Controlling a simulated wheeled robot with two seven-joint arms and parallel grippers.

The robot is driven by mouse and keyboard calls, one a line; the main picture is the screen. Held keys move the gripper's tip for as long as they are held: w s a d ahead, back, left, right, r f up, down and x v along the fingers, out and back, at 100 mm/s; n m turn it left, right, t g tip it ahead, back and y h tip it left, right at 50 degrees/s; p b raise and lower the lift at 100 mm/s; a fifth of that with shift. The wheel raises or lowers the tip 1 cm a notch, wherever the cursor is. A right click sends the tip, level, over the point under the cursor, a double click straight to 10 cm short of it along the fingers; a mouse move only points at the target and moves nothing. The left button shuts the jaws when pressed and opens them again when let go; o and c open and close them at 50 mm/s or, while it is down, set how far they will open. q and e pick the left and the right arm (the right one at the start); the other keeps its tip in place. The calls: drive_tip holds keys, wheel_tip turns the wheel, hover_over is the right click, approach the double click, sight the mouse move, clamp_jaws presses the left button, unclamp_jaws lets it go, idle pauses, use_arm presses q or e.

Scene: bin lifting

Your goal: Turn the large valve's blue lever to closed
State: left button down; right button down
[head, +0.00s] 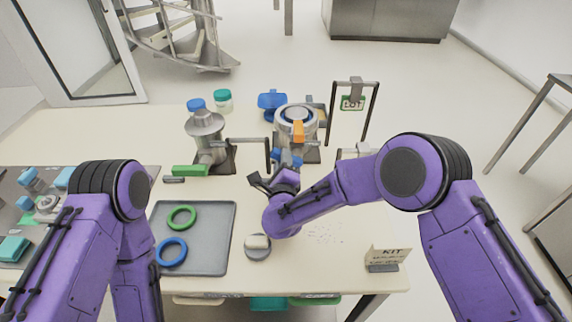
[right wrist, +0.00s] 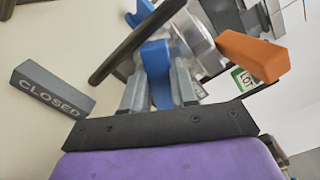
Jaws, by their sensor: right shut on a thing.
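The large valve (head: 297,118) is a steel body on a dark base plate at the back of the table, with an orange handle (head: 298,132) on its front. It also shows in the right wrist view (right wrist: 196,32). Its blue lever (right wrist: 157,70) stands between the two grey fingers of my right gripper (right wrist: 159,88), which is shut on it. In the head view this grip is partly hidden by my right wrist. A grey block marked CLOSED (right wrist: 52,88) lies left of the lever in the wrist view. My left gripper is out of sight; only the left arm shows.
A smaller steel vessel (head: 205,125) stands left of the valve, with a dark bar frame between. A LOT tag (head: 352,103) hangs at right. A grey tray (head: 218,258) holds a green ring (head: 181,217) and a blue ring (head: 171,251). A KIT sign (head: 388,256) stands front right.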

drive_tip(key=c, duration=0.9)
unclamp_jaws()
drive_tip(key=shift+w, duration=0.1)
drive_tip(key=s+b, duration=0.2)
drive_tip(key=s, duration=0.8)
drive_tip(key=shift+s, duration=0.3)
